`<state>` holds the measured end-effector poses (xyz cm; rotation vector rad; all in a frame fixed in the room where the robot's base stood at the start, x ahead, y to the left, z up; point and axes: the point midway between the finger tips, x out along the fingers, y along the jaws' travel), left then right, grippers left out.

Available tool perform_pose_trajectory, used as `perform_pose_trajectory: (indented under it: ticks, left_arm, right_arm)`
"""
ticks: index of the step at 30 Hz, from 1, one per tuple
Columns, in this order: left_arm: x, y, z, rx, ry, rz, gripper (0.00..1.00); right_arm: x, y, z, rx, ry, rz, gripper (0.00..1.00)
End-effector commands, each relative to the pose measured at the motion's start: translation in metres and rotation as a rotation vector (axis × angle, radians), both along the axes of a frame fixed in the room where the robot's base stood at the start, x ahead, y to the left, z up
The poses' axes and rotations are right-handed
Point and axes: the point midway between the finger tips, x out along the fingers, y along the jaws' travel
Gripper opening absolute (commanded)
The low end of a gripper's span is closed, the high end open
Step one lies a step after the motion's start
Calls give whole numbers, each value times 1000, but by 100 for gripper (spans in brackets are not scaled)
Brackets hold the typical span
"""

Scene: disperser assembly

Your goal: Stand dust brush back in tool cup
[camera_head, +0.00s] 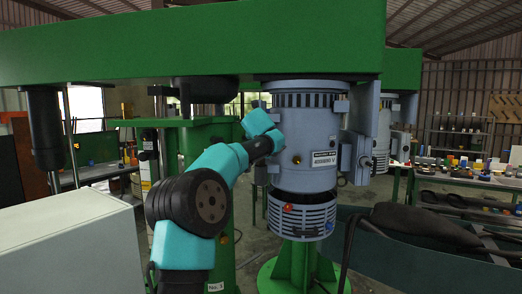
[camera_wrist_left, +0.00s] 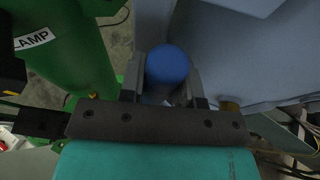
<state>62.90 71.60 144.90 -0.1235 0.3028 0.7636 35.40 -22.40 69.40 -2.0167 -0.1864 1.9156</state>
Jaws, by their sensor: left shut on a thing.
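My left gripper (camera_wrist_left: 167,80) is in the left wrist view, its two dark fingers on either side of a round blue thing (camera_wrist_left: 168,64). It is shut on this thing, seen end-on; it may be the dust brush's handle, but no bristles show. In the head view my teal left arm reaches up toward the grey motor housing (camera_head: 305,150), and its fingers and the held thing cannot be made out there. I cannot pick out the tool cup in either view. My right gripper is not in view.
The grey housing also stands close beside the gripper in the left wrist view (camera_wrist_left: 255,60), with a green column (camera_wrist_left: 70,50) on the left. A green beam (camera_head: 200,45) spans overhead. A cluttered workbench (camera_head: 465,180) is at the right, a pale box (camera_head: 70,245) at the left.

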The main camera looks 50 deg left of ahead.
Motion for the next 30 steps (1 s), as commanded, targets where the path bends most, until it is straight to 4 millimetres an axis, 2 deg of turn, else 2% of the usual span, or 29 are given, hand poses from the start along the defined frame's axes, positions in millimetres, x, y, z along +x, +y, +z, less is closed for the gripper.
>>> perform_pose_trajectory:
  ticks: [6,17,30]
  left_arm:
    - [0,0,-14,1,1,0,0]
    - [0,0,-16,1,-1,0,0]
    - [0,-1,-50,0,-1,-2,0]
  right_arm:
    - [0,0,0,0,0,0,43]
    - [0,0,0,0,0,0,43]
    - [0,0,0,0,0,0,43]
